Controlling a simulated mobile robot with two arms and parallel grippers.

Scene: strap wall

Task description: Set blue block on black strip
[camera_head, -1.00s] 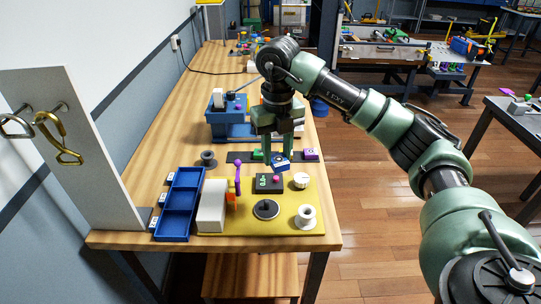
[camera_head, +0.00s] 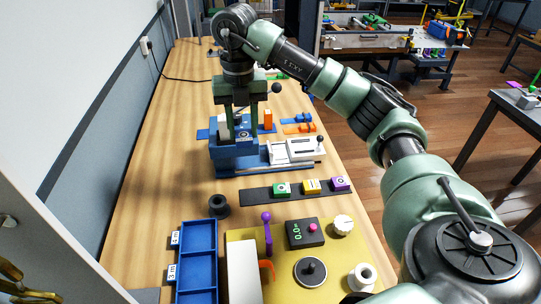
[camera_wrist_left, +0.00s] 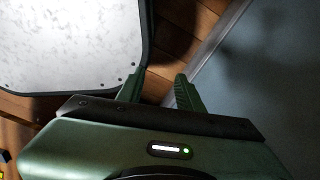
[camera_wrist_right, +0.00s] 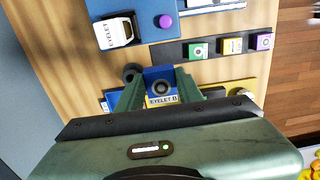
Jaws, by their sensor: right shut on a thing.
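The black strip (camera_head: 256,196) lies across the table, with its left end bare. Green (camera_head: 281,189), yellow (camera_head: 312,186) and purple (camera_head: 340,183) blocks sit on its middle and right; it also shows in the right wrist view (camera_wrist_right: 187,51). My right gripper (camera_head: 240,134) is shut on the blue block (camera_head: 243,136), whose label reads "EYELET B" in the right wrist view (camera_wrist_right: 158,75). It holds the block up, in front of the blue fixture in the head picture; its exact height is unclear. My left gripper (camera_wrist_left: 157,88) is open and empty, away from the table.
A blue fixture (camera_head: 232,162) with a white slide stands behind the strip. A dark spool (camera_head: 218,204) stands left of the strip. Nearer are a blue tray (camera_head: 197,225) and a yellow board (camera_head: 334,243) carrying a purple lever, dark box, knobs and white spool.

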